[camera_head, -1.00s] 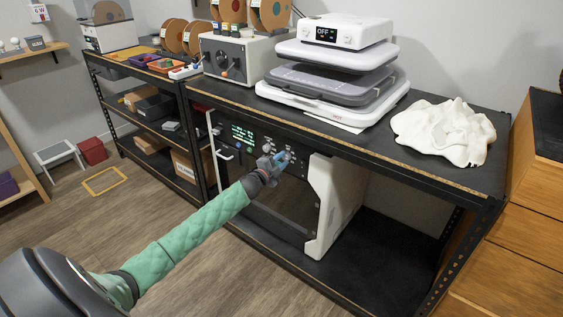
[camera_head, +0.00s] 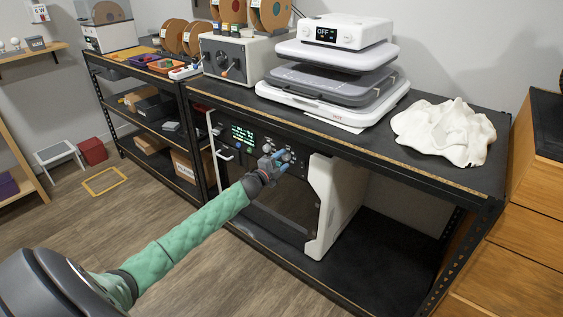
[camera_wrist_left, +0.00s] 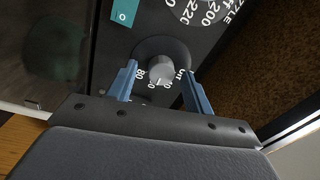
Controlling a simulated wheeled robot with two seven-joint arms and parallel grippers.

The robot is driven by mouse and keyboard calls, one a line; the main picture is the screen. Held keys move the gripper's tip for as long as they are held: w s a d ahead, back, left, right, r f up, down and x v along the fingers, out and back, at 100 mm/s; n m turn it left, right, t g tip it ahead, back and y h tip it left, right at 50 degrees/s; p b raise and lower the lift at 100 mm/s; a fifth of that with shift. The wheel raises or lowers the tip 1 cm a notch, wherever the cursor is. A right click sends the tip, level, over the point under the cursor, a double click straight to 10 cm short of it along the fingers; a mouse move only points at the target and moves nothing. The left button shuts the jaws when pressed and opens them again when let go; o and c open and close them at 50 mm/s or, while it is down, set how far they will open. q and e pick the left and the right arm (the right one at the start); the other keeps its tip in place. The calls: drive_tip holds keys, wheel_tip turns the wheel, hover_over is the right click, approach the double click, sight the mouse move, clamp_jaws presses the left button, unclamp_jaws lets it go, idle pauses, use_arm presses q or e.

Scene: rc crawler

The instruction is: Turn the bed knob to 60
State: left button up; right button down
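The printer-like machine (camera_head: 285,205) stands on the shelf under the bench, with a dark front panel carrying a lit display (camera_head: 243,134) and knobs. In the left wrist view, the bed knob (camera_wrist_left: 160,68) is a grey round knob on a dark base, with Off, 40, 80 and a partly hidden number below it. Its pointer direction is hard to tell. My left gripper (camera_wrist_left: 159,72) is open, its blue fingers on either side of the knob with gaps showing. In the head view the left gripper (camera_head: 274,162) is at the panel. My right gripper is not in view.
Part of another dial (camera_wrist_left: 196,10), marked 200 and 220, is just above the knob. The bench (camera_head: 370,150) overhangs the panel. A white press (camera_head: 335,60) and a crumpled white cloth (camera_head: 443,132) sit on it. The floor in front is clear.

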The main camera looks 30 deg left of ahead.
use_arm(q)
drive_tip(key=shift+s+a, duration=0.1)
drive_tip(key=shift+s, duration=0.4)
drive_tip(key=s, duration=0.6)
drive_tip(key=shift+s+a+f+b, duration=0.2)
drive_tip(key=shift+s+a+b, duration=0.1)
drive_tip(key=shift+s, duration=0.1)
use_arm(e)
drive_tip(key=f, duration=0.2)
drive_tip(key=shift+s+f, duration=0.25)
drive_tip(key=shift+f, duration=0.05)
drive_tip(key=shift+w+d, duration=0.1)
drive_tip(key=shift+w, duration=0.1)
